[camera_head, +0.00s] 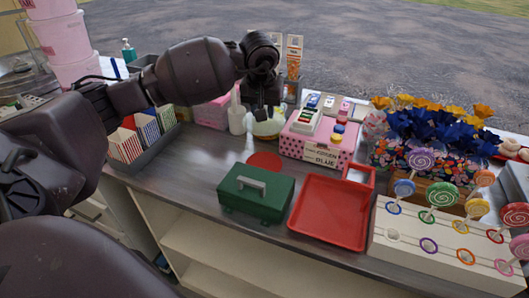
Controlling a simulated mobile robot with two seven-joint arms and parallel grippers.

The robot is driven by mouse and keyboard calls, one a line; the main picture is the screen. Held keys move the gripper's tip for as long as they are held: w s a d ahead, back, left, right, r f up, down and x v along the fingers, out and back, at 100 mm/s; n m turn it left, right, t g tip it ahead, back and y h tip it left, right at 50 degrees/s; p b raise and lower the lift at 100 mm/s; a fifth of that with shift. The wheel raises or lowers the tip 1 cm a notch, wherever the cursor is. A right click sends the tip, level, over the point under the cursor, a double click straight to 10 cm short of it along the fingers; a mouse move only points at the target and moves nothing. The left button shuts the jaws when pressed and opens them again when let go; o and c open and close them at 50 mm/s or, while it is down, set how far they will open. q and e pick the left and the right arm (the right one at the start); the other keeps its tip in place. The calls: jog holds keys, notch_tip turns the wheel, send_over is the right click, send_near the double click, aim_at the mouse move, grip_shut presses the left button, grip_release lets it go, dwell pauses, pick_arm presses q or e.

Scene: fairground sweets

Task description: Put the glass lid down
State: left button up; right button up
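My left arm comes in from the left, and its dark gripper (264,109) points down at the back middle of the counter. Directly under it is a pale, see-through rounded glass shape (266,128), which looks like the glass lid or a jar with its lid. The gripper's fingers are at its top and overlap it. They are too small and dark to show whether they are shut on it. I cannot tell whether the glass is lifted or resting. My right gripper is not in view.
A pink dotted box (317,147) stands just right of the glass, and a white bottle (237,118) just left. In front are a red disc (265,161), a green box (255,194) and a red tray (330,212). Lollipops stand in a white rack (412,232) at right.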

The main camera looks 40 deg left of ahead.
pick_arm(q)
notch_tip(320, 180, down, 10)
jog(key=shift+d+r+b, duration=0.1)
jog(key=shift+b, duration=0.2)
notch_tip(320, 180, down, 3)
jog(key=shift+f, duration=0.45)
jog(key=o, duration=0.5)
jog(key=shift+f, duration=0.15)
jog(key=o, duration=0.4)
jog(key=shift+o, duration=0.2)
